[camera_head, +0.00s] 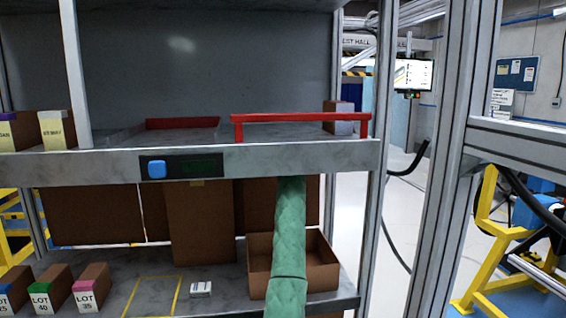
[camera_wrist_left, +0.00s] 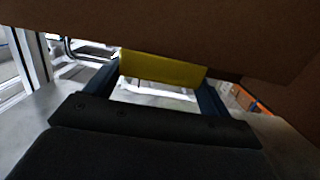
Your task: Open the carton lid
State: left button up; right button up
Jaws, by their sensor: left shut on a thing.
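In the left wrist view my left gripper (camera_wrist_left: 160,82) is shut on a yellow tab (camera_wrist_left: 163,68). The tab sits at the edge of a large brown cardboard panel (camera_wrist_left: 225,30) that fills the top of that view. In the head view an open-topped brown carton (camera_head: 321,272) stands on the lower shelf at the right, partly covered by a green arm-like length. A tall brown cardboard piece (camera_head: 200,225) with a small yellow mark at its top stands left of it. No gripper shows in the head view.
A grey shelf beam (camera_head: 300,157) with a blue button panel (camera_head: 185,166) crosses above the lower shelf (camera_head: 225,304). A red rail (camera_head: 300,117) stands on the upper shelf. Small lot boxes (camera_head: 92,286), a yellow-outlined patch and a small white label block (camera_head: 201,289) are on the lower shelf.

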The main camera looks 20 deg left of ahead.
pick_arm(q)
jog(key=shift+w+r, duration=0.15)
jog(key=shift+r, duration=0.15)
jog(key=o, duration=1.3)
jog(key=s+d+f+t+y, duration=0.1)
jog(key=s+d+f, duration=0.1)
jog(key=s+d, duration=0.4)
jog(key=s+d+f+t+y, duration=0.1)
jog(key=s+d+f, duration=0.15)
jog(key=s, duration=0.55)
jog(key=s+d+f+b, duration=0.1)
jog(key=s+d+f, duration=0.6)
jog(key=s+f, duration=0.2)
jog(key=shift+f, duration=1.2)
jog(key=shift+a+f, duration=0.1)
